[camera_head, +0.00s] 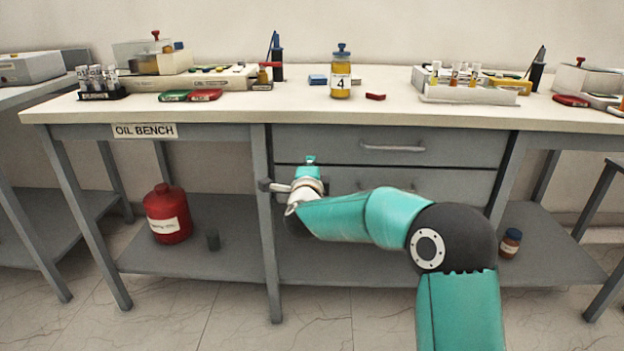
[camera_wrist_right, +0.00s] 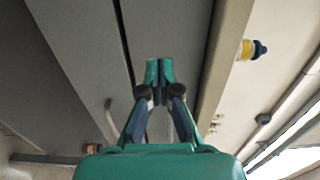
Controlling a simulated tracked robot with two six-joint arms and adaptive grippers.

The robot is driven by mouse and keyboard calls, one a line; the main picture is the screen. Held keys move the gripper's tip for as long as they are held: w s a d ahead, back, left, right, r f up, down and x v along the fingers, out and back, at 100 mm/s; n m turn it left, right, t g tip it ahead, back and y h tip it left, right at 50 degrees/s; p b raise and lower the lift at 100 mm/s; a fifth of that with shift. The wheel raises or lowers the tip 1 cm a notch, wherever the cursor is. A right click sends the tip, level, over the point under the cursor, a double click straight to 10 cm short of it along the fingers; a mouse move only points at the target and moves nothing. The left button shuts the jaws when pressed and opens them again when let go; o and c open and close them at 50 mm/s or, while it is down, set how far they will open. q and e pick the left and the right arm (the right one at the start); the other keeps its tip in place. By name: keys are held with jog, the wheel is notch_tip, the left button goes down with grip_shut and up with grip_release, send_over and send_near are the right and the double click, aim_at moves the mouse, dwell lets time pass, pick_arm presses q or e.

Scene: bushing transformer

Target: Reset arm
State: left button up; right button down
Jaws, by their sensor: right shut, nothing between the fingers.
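My right arm reaches in from the lower right of the head view. Its gripper (camera_head: 310,161) is in front of the drawers, near the bench's middle leg and below the bench top. In the right wrist view the teal fingertips (camera_wrist_right: 159,70) are together, with nothing between them. I cannot tell whether the gripper touches the drawer front (camera_head: 440,186). My left gripper is not in the head view.
The oil bench top (camera_head: 300,112) carries a yellow jar labelled 4 (camera_head: 341,75), also in the wrist view (camera_wrist_right: 250,49). The upper drawer handle (camera_head: 392,148) sticks out. A red jug (camera_head: 167,215) and a brown bottle (camera_head: 510,243) stand on the lower shelf.

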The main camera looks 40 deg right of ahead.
jog(key=v, duration=0.6)
jog(key=a+f+n+g+y, duration=0.1)
jog(key=a+f+n+y, duration=0.15)
jog(key=f, duration=0.75)
jog(key=a+f+n+g+y, duration=0.1)
jog(key=a+f+n+y, duration=0.15)
jog(key=f, duration=0.75)
jog(key=s+a+f+n+g+y, duration=0.1)
jog(key=s+a+f+n+y, duration=0.15)
jog(key=a+f, duration=0.4)
jog(key=s+a+f+n+g+y, duration=0.1)
jog(key=s+a+f+n, duration=0.25)
jog(key=f, duration=0.55)
jog(key=s+a+f+n+g+y, duration=0.45)
jog(key=s+a+f, duration=0.4)
jog(key=s, duration=0.35)
jog(key=s+a+f+n+g+y, duration=0.1)
jog(key=s+a+n+g, duration=0.1)
jog(key=s+a+n, duration=0.3)
jog(key=s+a+f+n+g+y, duration=0.1)
jog(key=s+n+g+y, duration=0.15)
jog(key=s, duration=0.55)
notch_tip(320, 180, up, 32)
jog(key=n+p, duration=0.1)
jog(key=p, duration=3.1)
jog(key=shift+h+p, duration=0.3)
jog(key=shift+h, duration=0.15)
